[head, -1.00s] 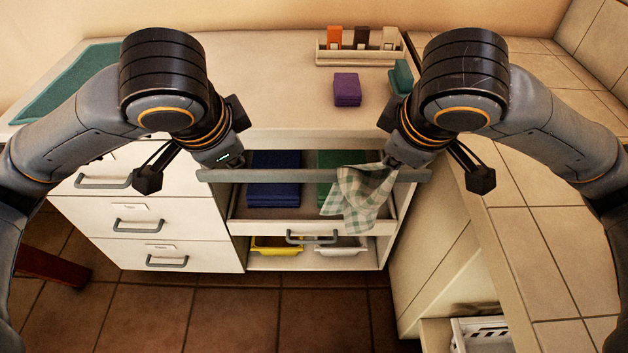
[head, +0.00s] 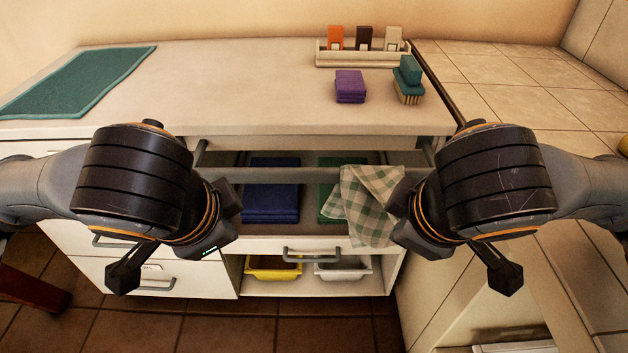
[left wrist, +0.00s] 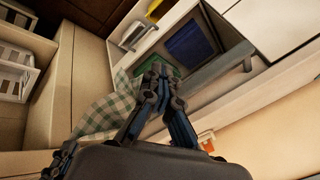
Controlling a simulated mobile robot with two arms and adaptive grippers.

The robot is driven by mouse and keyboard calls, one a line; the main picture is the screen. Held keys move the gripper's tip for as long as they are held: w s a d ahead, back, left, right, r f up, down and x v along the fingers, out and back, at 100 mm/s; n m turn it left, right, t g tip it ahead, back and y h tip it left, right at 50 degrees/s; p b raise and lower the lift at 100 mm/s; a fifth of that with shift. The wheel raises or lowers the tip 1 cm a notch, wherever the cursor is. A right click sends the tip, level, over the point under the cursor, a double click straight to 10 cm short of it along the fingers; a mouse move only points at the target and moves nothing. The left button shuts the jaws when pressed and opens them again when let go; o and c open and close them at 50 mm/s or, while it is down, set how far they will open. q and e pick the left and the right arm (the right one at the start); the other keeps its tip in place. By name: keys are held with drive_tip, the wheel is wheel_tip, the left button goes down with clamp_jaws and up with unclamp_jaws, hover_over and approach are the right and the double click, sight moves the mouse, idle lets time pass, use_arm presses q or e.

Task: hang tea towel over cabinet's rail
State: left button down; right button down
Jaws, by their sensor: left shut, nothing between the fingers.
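The green-and-white checked tea towel (head: 372,205) lies across the right part of the cabinet's grey rail (head: 300,175), with a length hanging in front of it. The towel also shows in the left wrist view (left wrist: 105,115), left of my gripper. My left gripper (head: 218,240) is at the left, apart from the towel in the head view. Its fingers are shut and empty in the left wrist view (left wrist: 155,78). My right gripper (head: 405,225) is at the towel's right edge. Its fingertips are hidden, and I cannot tell if it holds the cloth.
Folded blue (head: 270,190) and green (head: 328,200) cloths lie in the open compartment behind the rail. Below are a yellow bin (head: 273,268) and a white bin (head: 343,269). The countertop (head: 240,95) holds a purple stack (head: 350,86) and is mostly clear.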

use_arm(q)
drive_tip(key=shift+s+f, duration=0.1)
use_arm(e)
drive_tip(key=shift+s+f, duration=0.1)
use_arm(q)
drive_tip(key=c, duration=1.3)
unclamp_jaws()
use_arm(e)
drive_tip(key=c, duration=1.3)
unclamp_jaws()
